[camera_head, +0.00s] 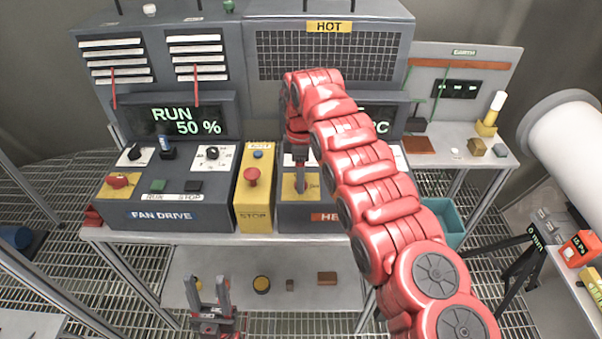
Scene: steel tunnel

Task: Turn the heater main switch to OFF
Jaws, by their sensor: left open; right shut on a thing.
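My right gripper (300,186) reaches down onto this plate and is shut on the switch. The fingers cover the switch, so I cannot read its position. My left gripper (211,308) is open and empty, low in front of the bench with its fingers pointing up.
The FAN DRIVE panel (165,216) at left has its own red switch (118,181) on a yellow plate. A yellow box with a red stop button (251,176) stands close left of my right gripper. The lower shelf (225,262) holds small items.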

